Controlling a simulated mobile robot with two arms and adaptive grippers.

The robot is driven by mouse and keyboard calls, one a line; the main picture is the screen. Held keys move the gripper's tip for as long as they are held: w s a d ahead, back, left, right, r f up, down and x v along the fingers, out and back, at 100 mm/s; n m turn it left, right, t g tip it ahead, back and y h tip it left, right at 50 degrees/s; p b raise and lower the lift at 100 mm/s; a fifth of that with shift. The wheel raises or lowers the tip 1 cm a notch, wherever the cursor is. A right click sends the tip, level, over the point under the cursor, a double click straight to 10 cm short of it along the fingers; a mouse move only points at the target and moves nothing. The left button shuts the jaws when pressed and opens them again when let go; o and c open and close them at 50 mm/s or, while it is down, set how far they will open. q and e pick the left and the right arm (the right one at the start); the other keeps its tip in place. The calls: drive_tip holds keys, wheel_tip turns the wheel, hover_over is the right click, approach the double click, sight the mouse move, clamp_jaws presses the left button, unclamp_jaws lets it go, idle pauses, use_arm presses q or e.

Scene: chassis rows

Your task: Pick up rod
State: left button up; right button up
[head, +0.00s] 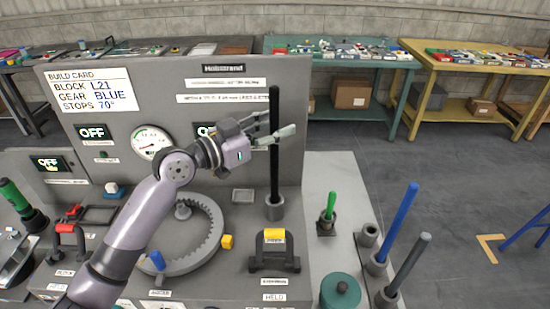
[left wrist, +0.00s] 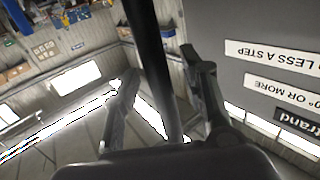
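A long black rod (head: 274,170) stands upright in a grey socket (head: 275,209) on the bench in the head view. It also crosses the left wrist view (left wrist: 152,60) between the fingers. My left gripper (head: 279,125) is at the rod's upper part, well above the socket. Its fingers are spread, one on each side of the rod, with gaps visible in the left wrist view. My right gripper is not in view.
A blue rod (head: 399,224), a grey rod (head: 410,262) and a short green rod (head: 330,206) stand to the right. A grey panel (head: 220,85) rises behind my left arm. A black handle with a yellow top (head: 274,254) sits in front of the socket.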

use_arm(q)
drive_tip(key=shift+a, duration=0.15)
drive_tip(key=shift+c, duration=0.4)
clamp_jaws()
drive_tip(key=shift+r, duration=0.1)
idle(0.4)
